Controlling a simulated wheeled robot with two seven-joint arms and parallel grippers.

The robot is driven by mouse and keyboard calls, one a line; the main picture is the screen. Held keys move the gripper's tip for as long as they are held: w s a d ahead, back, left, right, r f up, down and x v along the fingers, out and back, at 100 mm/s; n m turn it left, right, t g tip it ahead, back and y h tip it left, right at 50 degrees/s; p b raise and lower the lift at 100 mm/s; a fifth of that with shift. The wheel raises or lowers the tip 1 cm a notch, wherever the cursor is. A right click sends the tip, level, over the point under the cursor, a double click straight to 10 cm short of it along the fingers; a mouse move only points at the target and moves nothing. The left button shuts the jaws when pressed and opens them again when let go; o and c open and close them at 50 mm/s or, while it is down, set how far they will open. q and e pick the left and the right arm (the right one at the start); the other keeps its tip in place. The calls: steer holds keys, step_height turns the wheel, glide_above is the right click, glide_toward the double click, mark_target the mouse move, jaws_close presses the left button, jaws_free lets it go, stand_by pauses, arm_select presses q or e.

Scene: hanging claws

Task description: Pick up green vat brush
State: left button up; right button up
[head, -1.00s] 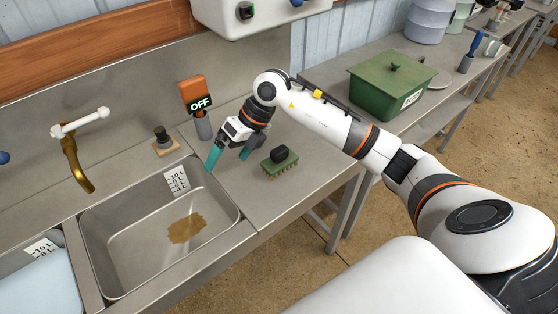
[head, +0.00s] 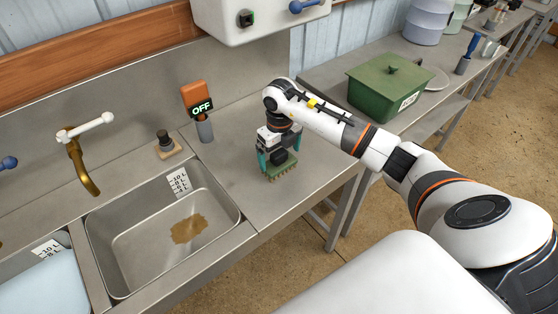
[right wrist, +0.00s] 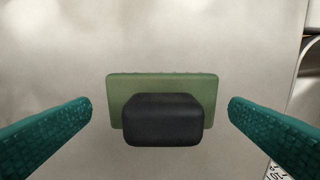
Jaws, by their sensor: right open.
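The green vat brush (head: 279,170) lies on the steel counter to the right of the sink. In the right wrist view it shows as a green block (right wrist: 160,88) with a black grip (right wrist: 162,119) on top. My right gripper (head: 277,160) is over the brush, pointing down. In the right wrist view its two teal fingers (right wrist: 160,108) are spread wide, one on each side of the brush, with a gap on both sides. The gripper partly hides the brush in the head view. My left gripper is not in view.
The steel sink (head: 124,256) with a brown stain is left of the brush. A brass tap (head: 80,165), a black-knobbed brush (head: 166,145) and an orange OFF device (head: 198,105) stand behind. A green lidded box (head: 388,92) sits on the bench to the right.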

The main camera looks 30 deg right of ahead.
mark_target(279, 161)
steer(key=shift+a+f+p, duration=0.1)
steer(key=shift+f+p, duration=0.3)
steer(key=shift+f, duration=1.4)
steer(key=c, duration=0.8)
step_height(279, 161, up, 9)
steer(key=shift+w+f+b, duration=0.1)
steer(key=shift+b, duration=1.15)
steer(key=shift+r, duration=0.65)
